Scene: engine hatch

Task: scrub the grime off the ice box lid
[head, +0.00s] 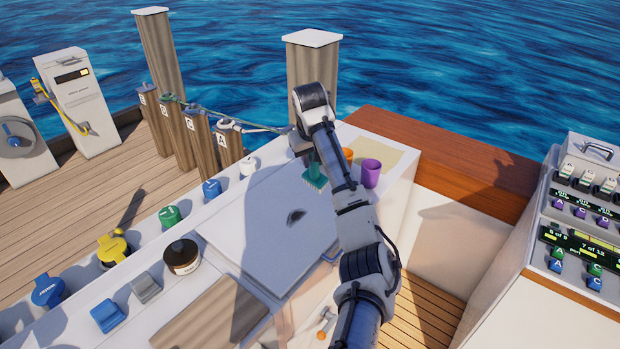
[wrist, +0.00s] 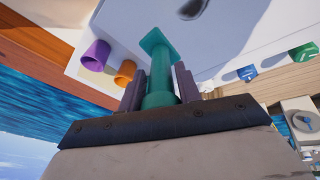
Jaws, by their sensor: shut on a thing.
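The ice box lid (head: 262,240) is a pale flat panel set in the white deck top. A dark grime patch (head: 296,216) lies near its middle. The patch also shows at the top edge of the wrist view (wrist: 192,8). My gripper (wrist: 160,92) is shut on the handle of a green scrub brush (wrist: 155,45). I cannot tell whether the bristles touch the lid. My arm hides part of the lid's right side.
A purple cup (head: 371,172) and an orange cup (head: 347,155) stand right of the brush, close to my arm. A dark round jar (head: 182,256), a wooden board (head: 212,316) and colored caps line the left and front. Water lies beyond the posts.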

